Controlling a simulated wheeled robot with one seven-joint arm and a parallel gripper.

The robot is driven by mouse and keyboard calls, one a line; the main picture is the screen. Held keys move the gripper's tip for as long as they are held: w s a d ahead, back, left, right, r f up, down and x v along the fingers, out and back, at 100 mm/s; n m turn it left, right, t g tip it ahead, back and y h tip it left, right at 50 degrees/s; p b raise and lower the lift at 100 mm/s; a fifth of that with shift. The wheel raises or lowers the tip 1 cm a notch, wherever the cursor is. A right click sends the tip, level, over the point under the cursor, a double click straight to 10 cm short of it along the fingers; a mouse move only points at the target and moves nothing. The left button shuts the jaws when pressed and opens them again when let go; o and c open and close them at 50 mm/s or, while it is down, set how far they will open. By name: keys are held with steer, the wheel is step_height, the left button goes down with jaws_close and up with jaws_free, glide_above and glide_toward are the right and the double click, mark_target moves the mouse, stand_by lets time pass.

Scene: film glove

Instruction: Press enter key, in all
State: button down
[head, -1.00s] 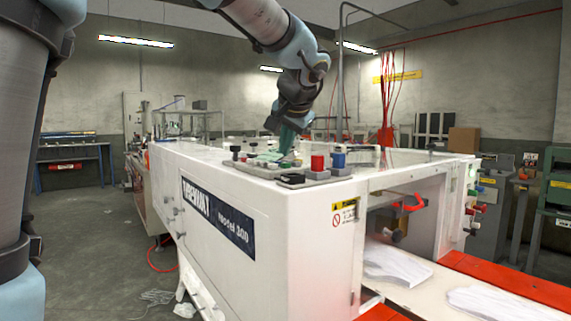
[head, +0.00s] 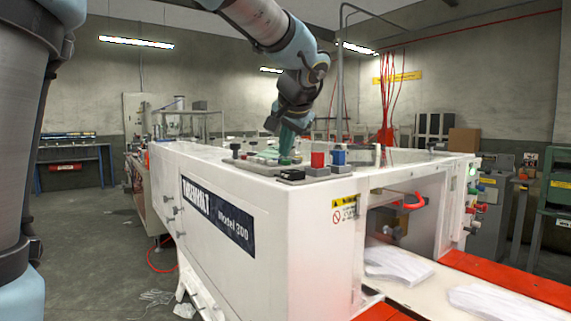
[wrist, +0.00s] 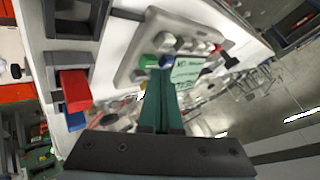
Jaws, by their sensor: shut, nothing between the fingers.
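My gripper (head: 287,142) is shut and points down over the control panel (head: 257,166) on top of the white machine. In the wrist view the teal fingers of my gripper (wrist: 163,85) are together, with their tips at the panel. A green button (wrist: 148,61) and a blue button (wrist: 167,62) are right at the fingertips; I cannot tell whether the tips touch either. Several grey keys (wrist: 187,42) and a pale green display (wrist: 185,74) are on the same panel. I cannot read which key is enter.
A red block-like control (head: 317,160) and a blue one (head: 338,157) stand up from the machine top beside the panel. The white machine (head: 270,275) fills the middle. Bare floor (head: 95,230) lies to the left.

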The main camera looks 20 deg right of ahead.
steer(key=shift+f+b, duration=0.45)
stand_by(0.7)
steer(key=shift+r, duration=0.15)
steer(key=shift+r+p, duration=0.55)
steer(key=shift+r, duration=0.2)
step_height(320, 180, up, 5)
steer(key=p, duration=0.3)
stand_by(0.4)
stand_by(0.7)
